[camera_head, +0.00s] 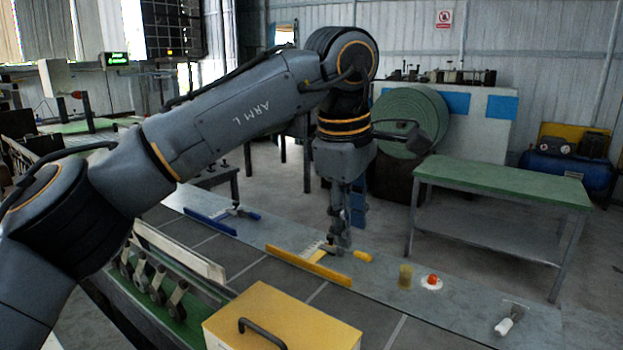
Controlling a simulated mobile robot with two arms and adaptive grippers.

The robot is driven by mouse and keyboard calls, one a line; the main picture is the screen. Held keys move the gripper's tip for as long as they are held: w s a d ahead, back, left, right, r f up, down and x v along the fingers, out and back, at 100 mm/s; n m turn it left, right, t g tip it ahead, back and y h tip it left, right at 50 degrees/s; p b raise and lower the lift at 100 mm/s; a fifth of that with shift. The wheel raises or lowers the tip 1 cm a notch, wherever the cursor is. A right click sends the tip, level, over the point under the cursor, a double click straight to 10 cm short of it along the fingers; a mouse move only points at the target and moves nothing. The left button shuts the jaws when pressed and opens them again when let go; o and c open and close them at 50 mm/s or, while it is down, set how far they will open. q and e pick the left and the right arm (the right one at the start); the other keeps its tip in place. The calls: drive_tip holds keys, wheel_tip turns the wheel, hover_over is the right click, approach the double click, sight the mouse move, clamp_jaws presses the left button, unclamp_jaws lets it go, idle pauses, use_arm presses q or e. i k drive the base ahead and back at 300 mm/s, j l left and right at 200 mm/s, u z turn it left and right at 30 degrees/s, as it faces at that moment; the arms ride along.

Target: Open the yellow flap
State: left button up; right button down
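A yellow flap (308,267), a long narrow strip, stands along the grey bench strip near the middle of the view. A pale hinge or lever piece joins it, with a yellow knob (362,256) at its right end. My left gripper (341,243) points down beside this piece, between the strip and the knob, and hides part of it. Its fingers look close together, but I cannot tell whether they are shut or touch anything. My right gripper is not in view.
A similar blue flap (210,222) with a blue knob lies farther left. A yellow box (279,325) with a black handle stands in front. A green-topped table (500,182) stands behind.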

sight(263, 317)
drive_tip(key=k, duration=0.9)
